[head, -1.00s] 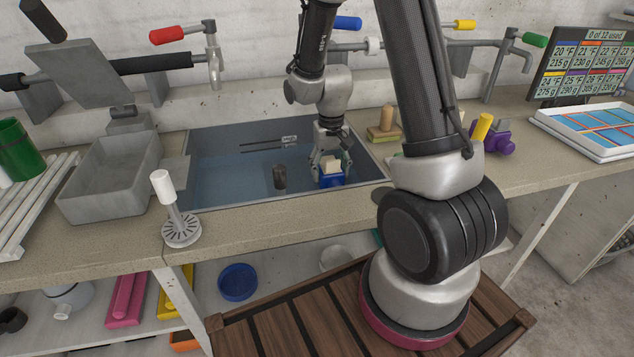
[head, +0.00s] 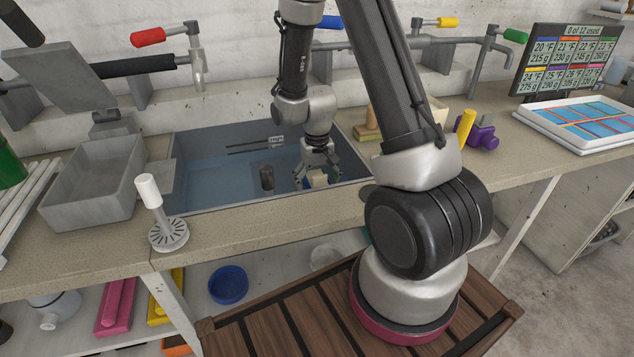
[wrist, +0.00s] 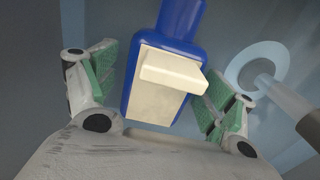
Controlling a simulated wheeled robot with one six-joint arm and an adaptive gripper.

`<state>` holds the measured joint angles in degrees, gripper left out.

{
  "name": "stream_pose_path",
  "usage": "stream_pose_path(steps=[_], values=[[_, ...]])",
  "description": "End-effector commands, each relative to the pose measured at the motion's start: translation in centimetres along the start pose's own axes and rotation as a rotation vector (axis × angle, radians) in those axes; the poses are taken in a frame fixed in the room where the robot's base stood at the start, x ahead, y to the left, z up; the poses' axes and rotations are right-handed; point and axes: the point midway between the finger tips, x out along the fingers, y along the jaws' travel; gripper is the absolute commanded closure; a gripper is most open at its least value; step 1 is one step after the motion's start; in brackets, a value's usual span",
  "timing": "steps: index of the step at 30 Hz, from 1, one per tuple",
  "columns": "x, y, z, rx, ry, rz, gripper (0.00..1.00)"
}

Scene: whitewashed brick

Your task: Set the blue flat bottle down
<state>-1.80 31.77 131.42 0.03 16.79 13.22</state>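The blue flat bottle (wrist: 160,70) has a cream label and a cream block-like piece on its face. In the wrist view it lies between the two green-padded fingers of my gripper (wrist: 160,88), with a gap visible on both sides. My gripper is open. In the head view my gripper (head: 318,178) is low in the sink, at its right front. There the bottle's cream part (head: 320,179) shows between the fingers; much of its blue body is hidden by the fingers and the sink's front edge.
The sink (head: 215,178) is set in a stone counter. A dark cylinder (head: 267,178) stands in it, left of my gripper. A pale disc with a rod (wrist: 257,68) is right of the bottle in the wrist view. A grey basin (head: 95,185) is left of the sink.

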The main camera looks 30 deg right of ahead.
Motion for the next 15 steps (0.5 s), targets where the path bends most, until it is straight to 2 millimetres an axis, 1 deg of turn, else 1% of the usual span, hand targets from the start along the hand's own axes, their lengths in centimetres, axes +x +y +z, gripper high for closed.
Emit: stream_pose_path(steps=[5,8,11,14,15], values=[[0.0,0.0,0.0,0.000,0.000,0.000,0.16],[-0.4,0.0,-0.1,0.000,0.002,0.000,0.16],[-1.7,0.0,-0.1,0.000,0.004,-0.001,0.16],[-3.8,0.0,-0.1,0.000,0.007,-0.002,0.16],[-4.7,0.0,-0.2,0.000,0.007,-0.002,0.16]])
